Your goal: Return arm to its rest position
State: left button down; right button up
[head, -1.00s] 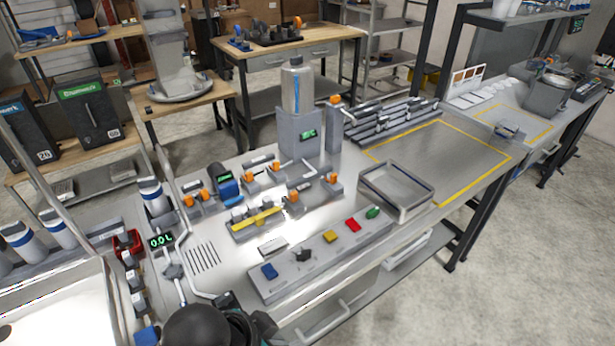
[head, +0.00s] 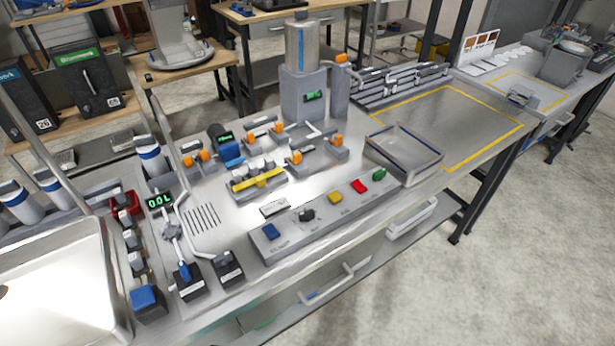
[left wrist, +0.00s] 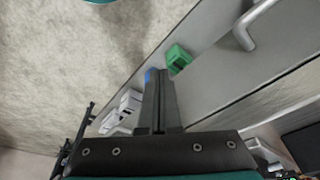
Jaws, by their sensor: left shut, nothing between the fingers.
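My left gripper (left wrist: 155,82) shows in the left wrist view, its dark fingers together with nothing between them. It is beside the grey front of the bench, with the pale floor beyond on the left. A small green object (left wrist: 178,58) appears just past the fingertips; I cannot tell whether they touch. No gripper shows in the head view. My right gripper is in neither current view.
The metal bench (head: 345,205) carries a button panel (head: 320,212), an open metal tray (head: 405,155), a steel dispenser (head: 302,75) and a sink (head: 55,280). The floor (head: 500,270) at right is clear.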

pick_arm(q)
jog(key=s+f+g+b, duration=0.1)
jog(key=s+f+b, duration=0.2)
jog(key=f, duration=0.7)
jog(key=s+f+b, duration=0.2)
jog(key=s+f, duration=0.1)
jog(key=f, duration=0.7)
jog(key=s+a+f+b, duration=0.3)
jog(key=s+f+b, duration=0.2)
jog(key=s+f, duration=0.7)
jog(key=shift+f+g+b, duration=0.4)
jog(key=shift+f, duration=0.25)
